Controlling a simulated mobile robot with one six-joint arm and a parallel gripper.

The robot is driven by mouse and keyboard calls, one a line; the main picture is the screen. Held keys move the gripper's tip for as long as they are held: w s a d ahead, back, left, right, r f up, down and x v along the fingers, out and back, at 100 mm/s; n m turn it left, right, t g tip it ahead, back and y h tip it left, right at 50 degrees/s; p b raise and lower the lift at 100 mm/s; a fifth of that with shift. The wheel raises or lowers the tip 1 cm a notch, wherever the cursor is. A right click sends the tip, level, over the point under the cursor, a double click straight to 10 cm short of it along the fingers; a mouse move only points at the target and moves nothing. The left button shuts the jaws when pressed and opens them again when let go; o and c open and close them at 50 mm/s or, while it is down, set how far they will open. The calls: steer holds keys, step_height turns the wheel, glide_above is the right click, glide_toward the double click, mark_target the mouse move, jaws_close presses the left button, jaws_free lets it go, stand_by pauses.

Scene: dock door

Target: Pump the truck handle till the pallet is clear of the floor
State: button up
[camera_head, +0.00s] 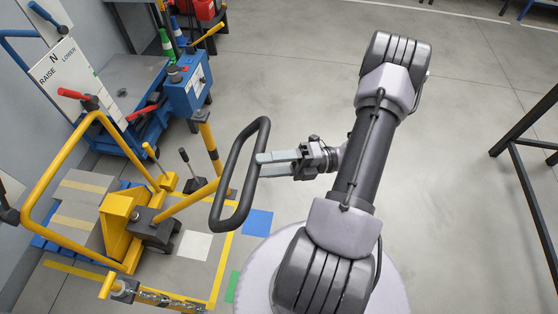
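The truck handle is a black loop (224,178) on a yellow bar (188,203), which slants down left to the dark pump block (152,228) of a yellow truck (118,215). My gripper (259,165) comes in from the right at the loop's right side. Its two grey fingers look apart, with a narrow gap, and their tips overlap the loop's edge in the picture. I cannot tell whether they touch it. A grey load with yellow stripes (85,190) lies on a blue pallet (47,243) behind the truck, partly hidden. Its height off the floor cannot be judged.
A RAISE/N/LOWER panel (62,72) with a red lever (75,95) stands at left. A blue box on a yellow post (187,92) stands behind the loop. Black table legs (525,180) are at right. The floor at upper right is clear.

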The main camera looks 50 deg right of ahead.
steer(key=p+v, duration=0.3)
steer(key=v, duration=1.4)
steer(key=shift+s+d, duration=0.15)
steer(key=shift+d, duration=0.05)
steer(key=w+a+r+n+g+h, duration=0.4)
steer(key=a+r+n+g, duration=0.35)
steer(key=n, duration=0.25)
steer(key=w+a+r+n+g+h, duration=0.35)
steer(key=a+r+n+g, duration=0.25)
steer(key=a+r+n, duration=0.3)
steer(key=a+r+n+t+h, duration=0.3)
steer(key=a+n+t, duration=0.1)
steer(key=a+n, duration=0.3)
steer(key=s+a+r+n+t+h, duration=0.1)
steer(key=a+r+n+t+h, duration=0.3)
steer(key=a+n, duration=0.4)
steer(key=n, duration=0.3)
steer(key=shift+a+r+n, duration=0.2)
steer(key=shift+a+n, duration=0.05)
steer(key=shift+n, duration=0.05)
